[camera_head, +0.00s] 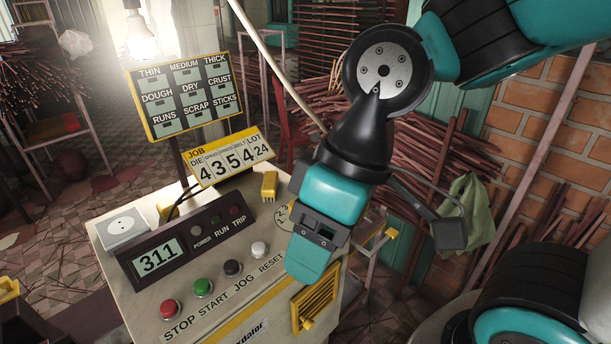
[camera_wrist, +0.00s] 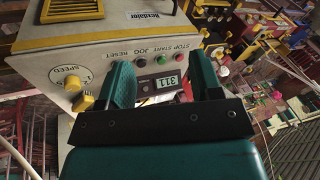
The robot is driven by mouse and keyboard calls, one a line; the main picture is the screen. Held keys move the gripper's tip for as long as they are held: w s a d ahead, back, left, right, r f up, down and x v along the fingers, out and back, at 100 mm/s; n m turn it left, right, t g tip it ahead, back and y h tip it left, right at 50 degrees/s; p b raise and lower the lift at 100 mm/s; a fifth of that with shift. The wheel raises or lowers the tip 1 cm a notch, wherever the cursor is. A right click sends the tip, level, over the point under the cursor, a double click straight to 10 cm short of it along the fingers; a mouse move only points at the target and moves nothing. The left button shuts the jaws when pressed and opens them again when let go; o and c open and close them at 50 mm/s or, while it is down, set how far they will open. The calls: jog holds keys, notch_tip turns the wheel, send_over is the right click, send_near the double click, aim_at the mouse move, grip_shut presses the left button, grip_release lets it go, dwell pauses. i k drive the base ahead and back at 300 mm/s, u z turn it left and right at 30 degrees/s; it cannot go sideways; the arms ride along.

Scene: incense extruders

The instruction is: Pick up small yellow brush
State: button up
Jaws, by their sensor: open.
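A small yellow block, which looks like the small yellow brush (camera_head: 269,184), stands on top of the cream control cabinet (camera_head: 125,285), near its back right edge. In the wrist view, a yellow block beside the speed dial looks like the same brush (camera_wrist: 83,103); its bristles are not clear. My gripper (camera_head: 308,265) is above the cabinet's right side, to the right of and nearer than the brush. In the wrist view my gripper (camera_wrist: 160,72) shows two teal fingers spread apart with nothing between them. The brush lies left of the fingers there, apart from them.
The cabinet carries a display box (camera_head: 158,256), several push buttons (camera_head: 203,288), a white square plate (camera_head: 123,227) and a yellow JOB counter (camera_head: 232,160) behind. A label board (camera_head: 180,95) rises at the back. A pale cable (camera_head: 270,60) hangs behind.

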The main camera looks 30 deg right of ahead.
aim_at(269, 187)
jog(key=z, duration=0.05)
jog(key=k, duration=1)
jog(key=u, duration=0.9)
jog(key=i, duration=1.35)
jog(key=z, duration=0.55)
